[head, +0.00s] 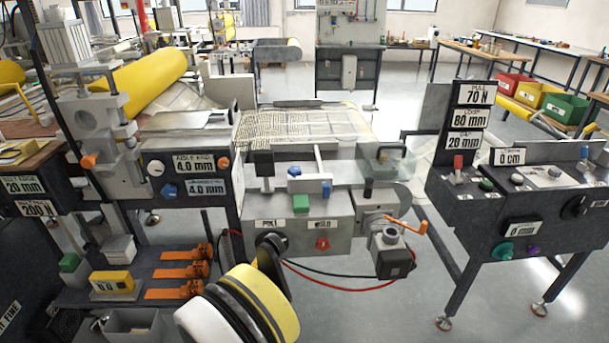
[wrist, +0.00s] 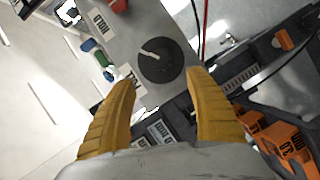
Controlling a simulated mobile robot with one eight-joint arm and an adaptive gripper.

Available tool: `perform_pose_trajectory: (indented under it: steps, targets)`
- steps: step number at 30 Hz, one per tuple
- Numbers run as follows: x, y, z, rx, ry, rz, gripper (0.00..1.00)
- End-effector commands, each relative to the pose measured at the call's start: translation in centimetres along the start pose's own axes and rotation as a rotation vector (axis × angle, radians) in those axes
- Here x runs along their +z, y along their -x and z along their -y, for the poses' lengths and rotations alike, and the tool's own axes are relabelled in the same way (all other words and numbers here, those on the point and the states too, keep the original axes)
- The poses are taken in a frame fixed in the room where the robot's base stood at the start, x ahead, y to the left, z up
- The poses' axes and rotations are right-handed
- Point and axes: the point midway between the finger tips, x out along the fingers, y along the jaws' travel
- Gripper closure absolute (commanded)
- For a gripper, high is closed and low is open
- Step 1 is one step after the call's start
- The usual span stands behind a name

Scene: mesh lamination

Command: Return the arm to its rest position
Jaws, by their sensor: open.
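My gripper (wrist: 163,80) shows in the wrist view as two yellow fingers, spread apart with nothing held between them. A round black knob (wrist: 161,60) with a pale pointer lies beyond the gap, on the front of a grey control box. I cannot tell from this view whether the fingers touch it. In the head view my white, yellow and black arm (head: 240,308) rises from the bottom edge toward the grey control box (head: 300,217). The arm covers part of the knob, and the fingertips are mostly hidden there.
The box also carries a red knob (head: 322,243), a green button (head: 300,203) and a motor-like unit (head: 390,250) at right. A dark control console (head: 520,210) stands at right. Open floor lies between.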

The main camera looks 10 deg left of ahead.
Motion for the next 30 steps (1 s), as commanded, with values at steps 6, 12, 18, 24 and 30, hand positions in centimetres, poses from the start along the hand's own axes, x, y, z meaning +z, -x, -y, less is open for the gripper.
perform_pose_trajectory:
  steps: [6,12,18,24,30]
  targets:
    - [1.4,-2.9,-5.1,-0.06,-0.033,0.087,0.36]
    - [6.3,-6.2,-14.9,-0.192,-0.133,0.248,0.36]
    - [13.2,-5.7,-23.8,-0.315,-0.271,0.387,0.36]
    - [20.6,-1.7,-30.7,-0.418,-0.442,0.498,0.36]
    - [27.2,4.7,-34.8,-0.495,-0.643,0.577,0.36]
